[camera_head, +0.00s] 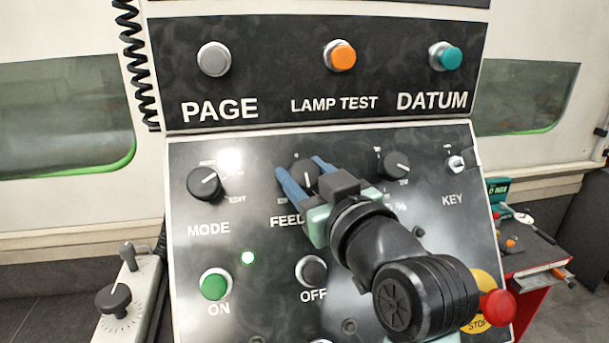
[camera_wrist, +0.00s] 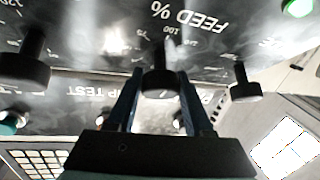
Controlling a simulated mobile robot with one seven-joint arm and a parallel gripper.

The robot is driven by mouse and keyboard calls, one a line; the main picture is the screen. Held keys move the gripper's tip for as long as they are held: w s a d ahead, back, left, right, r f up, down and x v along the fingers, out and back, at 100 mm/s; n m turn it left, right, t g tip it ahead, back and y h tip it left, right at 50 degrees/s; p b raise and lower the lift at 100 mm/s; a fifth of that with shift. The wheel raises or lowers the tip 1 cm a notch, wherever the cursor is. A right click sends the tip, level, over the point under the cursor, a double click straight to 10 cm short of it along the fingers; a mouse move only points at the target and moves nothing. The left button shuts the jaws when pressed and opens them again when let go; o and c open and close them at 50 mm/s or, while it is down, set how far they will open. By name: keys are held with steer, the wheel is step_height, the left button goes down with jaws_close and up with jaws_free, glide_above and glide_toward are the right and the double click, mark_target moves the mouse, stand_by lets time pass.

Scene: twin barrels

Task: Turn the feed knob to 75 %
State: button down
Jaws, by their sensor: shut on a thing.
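The feed knob (camera_head: 306,181) is a round black knob with a white pointer line, on the black control panel (camera_head: 240,165). In the head view its pointer line appears to point downward. My gripper (camera_head: 302,172) reaches it from the lower right, its two blue fingers on either side, shut on the knob. The wrist view is upside down; there the feed knob (camera_wrist: 158,83) sits between my fingertips (camera_wrist: 160,76), under the FEED % lettering with a 100 mark. Most of the dial scale is hidden, so I cannot read the exact setting.
The mode knob (camera_head: 204,184) stands to the left, another black knob (camera_head: 397,165) and a key switch (camera_head: 456,163) to the right. Below are the green ON button (camera_head: 215,284) and dark OFF button (camera_head: 311,271). A red stop button (camera_head: 497,307) sits beside my arm.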

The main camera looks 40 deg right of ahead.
steer(key=n+y+b, duration=0.2)
steer(key=n+y, duration=0.1)
steer(key=n, duration=0.2)
steer(key=shift+r+n+g+y+b, duration=0.1)
steer(key=shift+n+g+y+b, duration=0.5)
steer(key=shift+n+y, duration=1.5)
steer(key=shift+n, duration=0.5)
steer(key=shift+c, duration=1.5)
jaws_free()
steer(key=shift+s+h, duration=0.1)
steer(key=shift+h, duration=0.2)
steer(key=b+v, duration=0.4)
steer(key=v, duration=0.8)
steer(key=shift+s+r, duration=0.2)
steer(key=shift+s, duration=0.15)
